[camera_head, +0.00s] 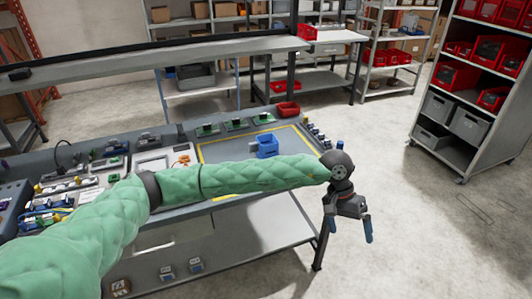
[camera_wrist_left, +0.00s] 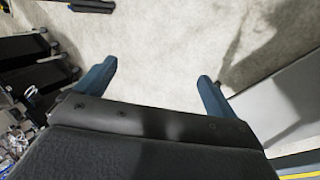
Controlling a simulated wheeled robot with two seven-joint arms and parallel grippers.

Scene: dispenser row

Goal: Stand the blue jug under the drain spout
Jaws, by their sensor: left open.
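A small blue container (camera_head: 267,147) stands on the workbench inside a yellow-lined area, just behind my left forearm. A grey part shows at its left side; I cannot tell for sure that it is the jug. I cannot make out a drain spout in either view. My left gripper (camera_head: 348,230) hangs past the bench's right end, over the floor, pointing down and away from the blue container. Its two blue fingers are apart with nothing between them, and the left wrist view shows the same open gap (camera_wrist_left: 156,82). My right gripper is not in view.
The workbench (camera_head: 226,151) holds several small devices, mostly at left. A red bin (camera_head: 288,109) sits at its far edge. A shelf rack (camera_head: 463,140) with red and grey bins stands at right. The floor (camera_head: 430,230) between is clear. My left arm hides part of the bench.

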